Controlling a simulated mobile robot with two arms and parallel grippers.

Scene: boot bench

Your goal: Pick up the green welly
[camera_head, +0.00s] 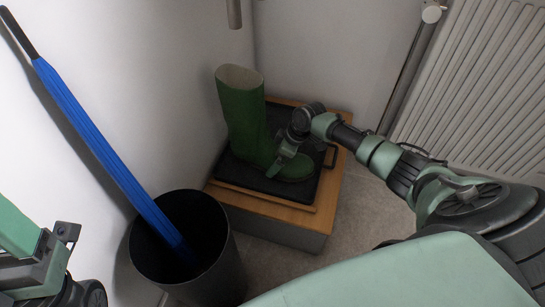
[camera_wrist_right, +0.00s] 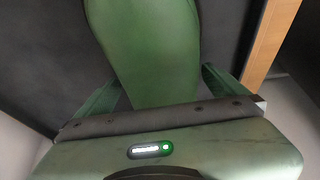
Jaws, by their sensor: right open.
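The green welly (camera_head: 241,115) stands upright on a black boot tray, its shaft at the left and its toe (camera_head: 294,168) pointing right. My right gripper (camera_head: 282,160) is open at the foot of the welly. In the right wrist view the welly (camera_wrist_right: 155,50) reaches between the two green fingers (camera_wrist_right: 160,90), with one finger on either side. I cannot tell whether either finger touches it. Part of my left arm shows at the lower left; whether its jaws are open cannot be made out.
The black tray (camera_head: 236,171) lies on a wooden-topped bench (camera_head: 327,196) against the walls. A dark bin (camera_head: 226,262) holding a blue umbrella (camera_head: 100,148) stands in front at the left. A white radiator (camera_head: 480,85) is at the right. Grey floor is clear right of the bench.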

